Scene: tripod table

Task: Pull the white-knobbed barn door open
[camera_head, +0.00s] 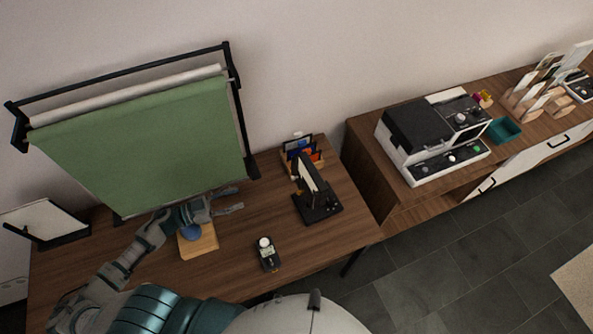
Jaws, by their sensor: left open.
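A small black lamp-like unit (309,180) with a pale upright panel stands on a black base, right of centre on the wooden table. Its dark flaps look like the barn doors, but they are too small to tell apart. I cannot make out a white knob on them or how far they stand open. My left gripper (235,199) is open and empty, left of this unit and clearly apart from it. It is near the lower edge of the green backdrop. My right gripper is not in view.
A green backdrop (145,140) hangs on a black frame behind my left arm. A wooden block (203,243) with a blue round thing lies under the arm. A light meter (267,254) lies at the front. A cabinet (365,150) bears a black-and-white machine (425,130).

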